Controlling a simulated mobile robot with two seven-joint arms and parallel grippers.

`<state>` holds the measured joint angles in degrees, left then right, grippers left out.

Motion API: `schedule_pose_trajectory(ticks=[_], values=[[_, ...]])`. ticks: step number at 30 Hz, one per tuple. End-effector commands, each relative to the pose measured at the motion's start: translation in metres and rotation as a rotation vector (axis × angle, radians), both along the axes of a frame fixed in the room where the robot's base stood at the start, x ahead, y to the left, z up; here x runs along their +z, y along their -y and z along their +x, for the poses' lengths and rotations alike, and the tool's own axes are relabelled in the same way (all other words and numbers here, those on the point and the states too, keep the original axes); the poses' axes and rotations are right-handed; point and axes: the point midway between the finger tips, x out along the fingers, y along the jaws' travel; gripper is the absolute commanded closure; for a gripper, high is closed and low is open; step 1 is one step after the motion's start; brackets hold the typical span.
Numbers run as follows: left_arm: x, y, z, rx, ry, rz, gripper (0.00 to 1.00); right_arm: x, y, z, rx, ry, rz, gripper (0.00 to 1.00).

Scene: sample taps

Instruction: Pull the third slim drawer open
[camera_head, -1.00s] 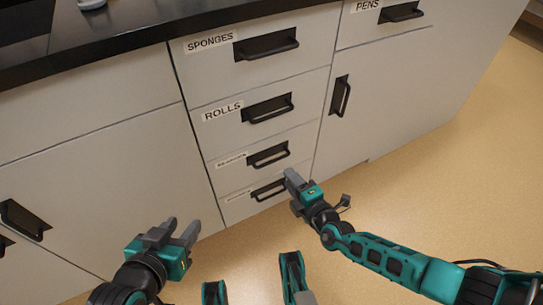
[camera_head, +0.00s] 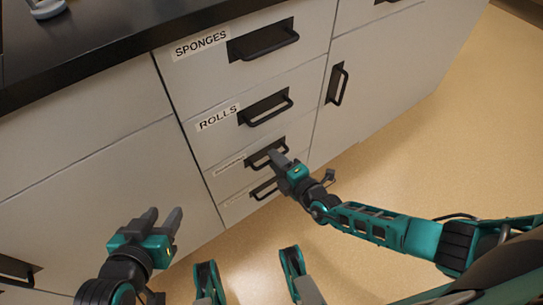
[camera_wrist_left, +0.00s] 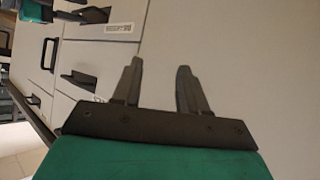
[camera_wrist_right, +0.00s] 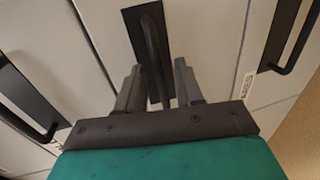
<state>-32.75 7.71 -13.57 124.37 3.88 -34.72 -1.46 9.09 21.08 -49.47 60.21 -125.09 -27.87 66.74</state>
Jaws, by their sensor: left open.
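The third slim drawer (camera_head: 225,182) lies below ROLLS in the white cabinet stack; its front looks flush and its small label is too blurred to read. Its black bar handle (camera_head: 258,160) is partly hidden by my right gripper (camera_head: 280,160). In the right wrist view my right gripper (camera_wrist_right: 157,82) has its fingers apart, one on each side of the handle bar (camera_wrist_right: 152,45), with gaps visible; contact cannot be told. My left gripper (camera_head: 163,222) is open and empty in front of the plain cabinet door at left; its spread fingers also show in the left wrist view (camera_wrist_left: 157,80).
The SPONGES drawer (camera_head: 190,72) and ROLLS drawer (camera_head: 205,145) are above, shut. A fourth slim drawer (camera_head: 237,212) is close below. A cabinet door with an upright handle (camera_head: 338,84) stands to the right. A dark countertop (camera_head: 100,50) overhangs. The floor (camera_head: 400,170) at right is clear.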

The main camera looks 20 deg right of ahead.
Motion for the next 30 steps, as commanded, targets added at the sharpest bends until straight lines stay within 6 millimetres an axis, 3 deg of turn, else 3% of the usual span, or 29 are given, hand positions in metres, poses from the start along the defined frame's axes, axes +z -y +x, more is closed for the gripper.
schedule_pose_trajectory(ticks=[11,22,30], values=[[0.0004,0.0003,0.0007,-0.001,0.002,0.000,0.57,-0.0008,0.0008,-0.0004,0.000,0.000,-0.001,0.64],[0.0024,0.0006,0.0030,-0.002,0.008,0.000,0.57,-0.0006,0.0006,-0.0004,0.000,0.000,-0.001,0.99],[0.0025,0.0006,0.0031,-0.002,0.008,0.000,0.57,-0.0007,0.0005,-0.0004,0.001,-0.001,-0.001,1.00]])
